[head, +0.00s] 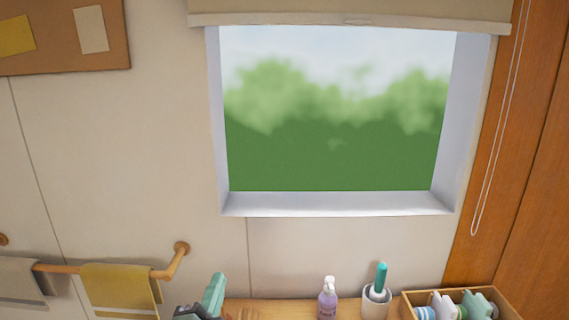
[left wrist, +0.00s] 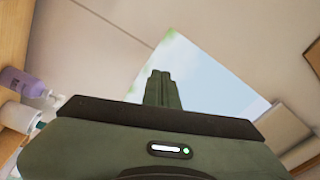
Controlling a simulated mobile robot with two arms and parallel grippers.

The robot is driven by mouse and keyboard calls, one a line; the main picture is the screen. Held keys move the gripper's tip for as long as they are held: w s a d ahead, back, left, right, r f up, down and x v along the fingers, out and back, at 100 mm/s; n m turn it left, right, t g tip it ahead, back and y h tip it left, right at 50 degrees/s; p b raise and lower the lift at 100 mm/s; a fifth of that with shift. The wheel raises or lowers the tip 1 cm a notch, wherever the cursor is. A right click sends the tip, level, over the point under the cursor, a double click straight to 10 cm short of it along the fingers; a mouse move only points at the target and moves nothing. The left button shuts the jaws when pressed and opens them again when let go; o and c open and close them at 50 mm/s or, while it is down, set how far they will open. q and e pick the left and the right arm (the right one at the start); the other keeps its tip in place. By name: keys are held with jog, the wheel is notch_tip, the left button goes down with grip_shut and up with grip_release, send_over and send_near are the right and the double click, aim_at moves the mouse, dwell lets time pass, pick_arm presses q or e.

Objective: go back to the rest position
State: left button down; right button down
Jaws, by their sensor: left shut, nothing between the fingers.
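My left gripper (head: 215,295) shows at the bottom of the head view, left of the purple pump bottle and in front of the wall. In the left wrist view its green fingers (left wrist: 162,88) are together, with nothing between them, and point toward the window. My right gripper does not show in either view.
A wooden surface (head: 262,308) runs along the bottom. On it stand a purple pump bottle (head: 328,300), a white cup (head: 375,304) with a teal-handled item, and a wooden box (head: 508,306) of small containers. A towel rail (head: 165,272) with a yellow towel (head: 118,288) is at left. The window (head: 335,120) is behind.

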pick_arm(q)
jog(key=s+a+f+n+g, duration=0.2)
jog(key=s+f+n+g, duration=0.1)
jog(key=s+f, duration=0.3)
jog(key=s+a+f+n+g+y, duration=0.1)
jog(key=s+a+f+n+g, duration=0.2)
jog(key=s+f, duration=0.4)
jog(key=s+a+f+n+g+y, duration=0.1)
jog(key=s+f+n+g, duration=0.3)
jog(key=f, duration=0.5)
jog(key=shift+s+a+f+g, duration=0.15)
jog(key=shift+s+a+g, duration=0.35)
jog(key=shift+s, duration=0.2)
jog(key=shift+s+a+f+g, duration=0.15)
jog(key=shift+s+a+g, duration=0.2)
jog(key=shift+s+g, duration=0.25)
jog(key=s+f+n+g, duration=0.2)
jog(key=s+f+g, duration=0.15)
jog(key=s, duration=0.65)
notch_tip(320, 180, down, 26)
jog(key=r+g, duration=0.1)
jog(key=s+a+f+g+b, duration=0.1)
jog(key=s+a+f, duration=0.1)
jog(key=s+f, duration=1.6)
jog(key=shift+a+h, duration=0.15)
jog(key=shift+h, duration=0.15)
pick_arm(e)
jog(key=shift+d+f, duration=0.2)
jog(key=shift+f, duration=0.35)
